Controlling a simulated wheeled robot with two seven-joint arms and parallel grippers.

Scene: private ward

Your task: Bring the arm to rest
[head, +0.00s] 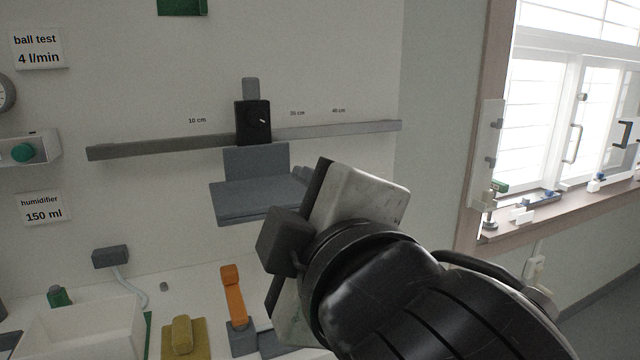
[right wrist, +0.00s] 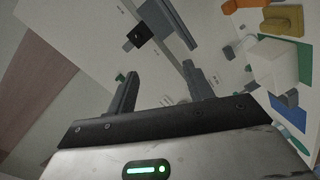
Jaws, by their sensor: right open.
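My right arm comes in from the lower right of the head view. Its gripper, with a pale body and black wrist, is raised in front of the wall panel, close to the grey shelf bracket (head: 255,197). In the right wrist view the two dark fingers of my right gripper (right wrist: 160,80) stand apart, with nothing held between them. In the head view the fingers are mostly hidden behind the gripper's body. My left gripper is not in view.
A grey rail (head: 170,145) with a black slider (head: 253,122) runs along the wall. Below are an orange-handled item (head: 234,295), a yellow block (head: 182,335) and a white box (head: 75,330). A windowsill (head: 560,212) with small items lies right.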

